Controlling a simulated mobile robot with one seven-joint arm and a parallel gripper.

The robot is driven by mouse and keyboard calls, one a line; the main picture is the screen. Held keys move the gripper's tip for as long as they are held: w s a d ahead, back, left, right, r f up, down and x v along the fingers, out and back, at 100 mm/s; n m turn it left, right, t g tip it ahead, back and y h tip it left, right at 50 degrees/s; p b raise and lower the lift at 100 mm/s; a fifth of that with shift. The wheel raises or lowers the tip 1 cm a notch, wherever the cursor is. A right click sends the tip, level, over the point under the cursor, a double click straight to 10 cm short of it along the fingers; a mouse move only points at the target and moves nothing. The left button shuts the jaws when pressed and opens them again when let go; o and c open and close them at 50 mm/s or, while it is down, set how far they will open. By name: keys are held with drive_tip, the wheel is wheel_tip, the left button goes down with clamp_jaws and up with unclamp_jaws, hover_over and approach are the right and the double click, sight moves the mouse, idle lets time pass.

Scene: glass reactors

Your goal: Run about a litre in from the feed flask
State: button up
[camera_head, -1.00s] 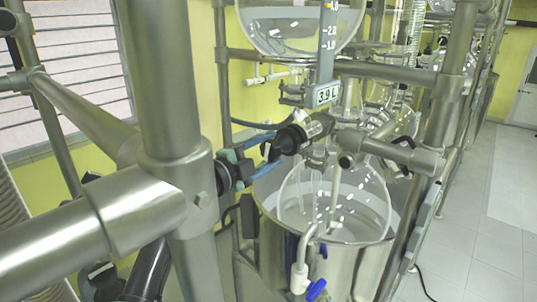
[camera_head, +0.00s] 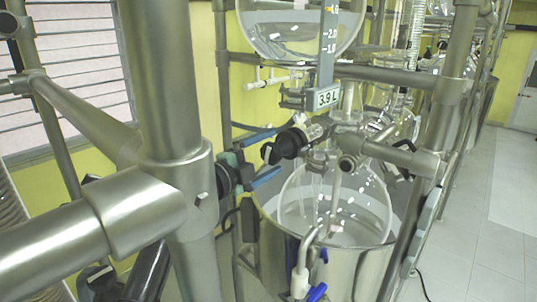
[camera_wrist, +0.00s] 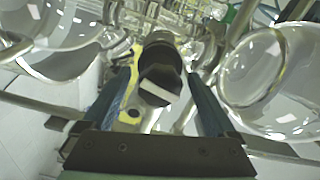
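The glass feed flask (camera_head: 300,30) hangs at the top, partly cut off by the frame, with clear liquid in it. The grey scale in front of it carries a display (camera_head: 327,98) reading 3.9 L. Below it is a black valve knob (camera_head: 291,143), which also shows in the wrist view (camera_wrist: 160,70). My gripper (camera_head: 268,157) has blue fingers spread above and below the knob's handle end. In the wrist view (camera_wrist: 163,100) the knob sits between the fingers, with a gap on each side. The round glass reactor vessel (camera_head: 365,205) sits in a steel bath below.
Steel frame posts (camera_head: 170,70) and rails stand close around my arm. The steel bath (camera_head: 325,262) has a tap with a blue handle (camera_head: 316,291) at its front. More glass reactors stand behind.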

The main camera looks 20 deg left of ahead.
drive_tip(key=b+v, duration=0.4)
drive_tip(key=v, duration=0.9)
idle(0.4)
